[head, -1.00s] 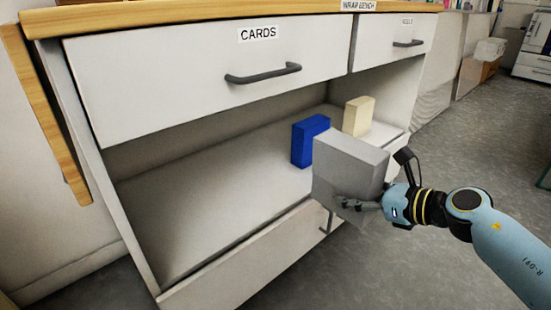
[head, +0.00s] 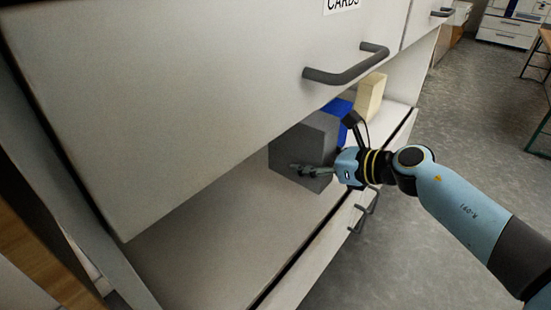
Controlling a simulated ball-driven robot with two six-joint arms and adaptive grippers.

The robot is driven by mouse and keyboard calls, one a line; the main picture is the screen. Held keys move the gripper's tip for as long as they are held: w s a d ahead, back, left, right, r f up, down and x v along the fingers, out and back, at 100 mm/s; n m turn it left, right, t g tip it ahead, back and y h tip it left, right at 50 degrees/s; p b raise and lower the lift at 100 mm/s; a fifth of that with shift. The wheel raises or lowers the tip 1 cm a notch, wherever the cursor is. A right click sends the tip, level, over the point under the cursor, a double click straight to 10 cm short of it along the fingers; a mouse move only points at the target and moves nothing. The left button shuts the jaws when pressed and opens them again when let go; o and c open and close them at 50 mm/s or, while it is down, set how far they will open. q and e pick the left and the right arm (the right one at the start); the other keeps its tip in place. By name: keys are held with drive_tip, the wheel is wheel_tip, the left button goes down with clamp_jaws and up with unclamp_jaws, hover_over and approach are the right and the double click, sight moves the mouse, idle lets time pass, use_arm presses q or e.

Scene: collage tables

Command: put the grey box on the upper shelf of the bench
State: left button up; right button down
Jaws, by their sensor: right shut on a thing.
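The grey box (head: 300,148) is in the middle of the head view, inside the open shelf space of the bench, under the drawer marked CARDS. My right gripper (head: 318,170) is shut on it from the right side, with a dark finger across its front face. I cannot tell whether the box's underside touches the shelf. The open shelf (head: 215,235) is a pale board with bare room to the left of the box. My left gripper is not in view.
A blue box (head: 338,107) stands just behind the grey box, partly hidden by it. A cream box (head: 370,95) stands farther back. The CARDS drawer (head: 190,85) with its dark handle (head: 347,68) overhangs the shelf. Lower handles (head: 364,205) stick out below the shelf edge.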

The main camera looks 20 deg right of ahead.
drive_tip(key=a+f+b, duration=0.1)
drive_tip(key=a+f, duration=0.1)
drive_tip(key=a, duration=0.1)
drive_tip(key=a+f+b, duration=0.1)
drive_tip(key=a+f, duration=0.1)
drive_tip(key=a, duration=0.1)
drive_tip(key=a+f+b, duration=0.1)
drive_tip(key=a+f, duration=0.1)
drive_tip(key=a, duration=0.2)
drive_tip(key=shift+s+a+f+b, duration=0.1)
drive_tip(key=shift+s+f+b, duration=0.05)
drive_tip(key=shift+s+b, duration=0.15)
drive_tip(key=shift+a+f, duration=0.25)
drive_tip(key=shift+a, duration=0.3)
wheel_tip(320, 180, down, 3)
drive_tip(key=b, duration=0.2)
drive_tip(key=shift+b, duration=0.35)
drive_tip(key=shift+f, duration=0.3)
drive_tip(key=shift+f+b, duration=0.15)
drive_tip(key=shift+b, duration=0.25)
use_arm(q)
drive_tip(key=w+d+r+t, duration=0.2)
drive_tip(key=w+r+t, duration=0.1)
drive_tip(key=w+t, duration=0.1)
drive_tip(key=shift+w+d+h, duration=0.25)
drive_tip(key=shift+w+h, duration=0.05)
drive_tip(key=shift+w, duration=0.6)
